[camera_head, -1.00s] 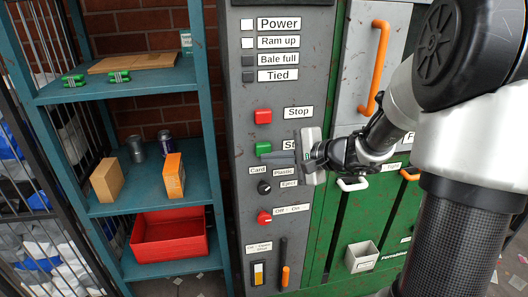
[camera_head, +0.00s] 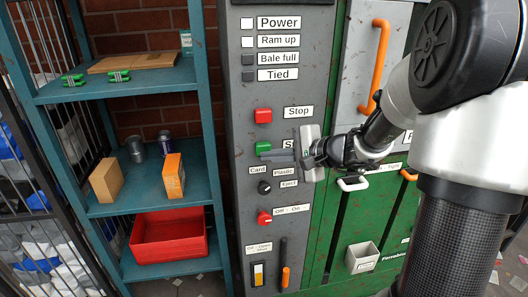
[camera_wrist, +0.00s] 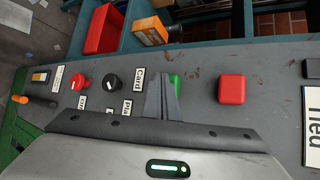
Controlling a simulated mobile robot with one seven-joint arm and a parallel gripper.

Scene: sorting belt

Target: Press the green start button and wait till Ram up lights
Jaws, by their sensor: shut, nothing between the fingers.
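The green start button (camera_head: 263,147) is on the grey control panel, below the red stop button (camera_head: 263,115). My gripper (camera_head: 264,155) is shut and empty, its fingers pointing at the panel just below the green button in the head view. In the wrist view the fingers (camera_wrist: 164,80) partly cover the green button (camera_wrist: 176,83); I cannot tell whether they touch it. The Ram up lamp (camera_head: 247,42) shows white, like the Power lamp (camera_head: 247,23). The Bale full lamp (camera_head: 248,60) and Tied lamp (camera_head: 248,76) are dark. The start label is partly hidden by my gripper.
Below the green button are a black selector knob (camera_head: 264,187) and a red off-on knob (camera_head: 264,218). A teal shelf (camera_head: 110,88) with boxes, cans and a red bin (camera_head: 170,257) stands left.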

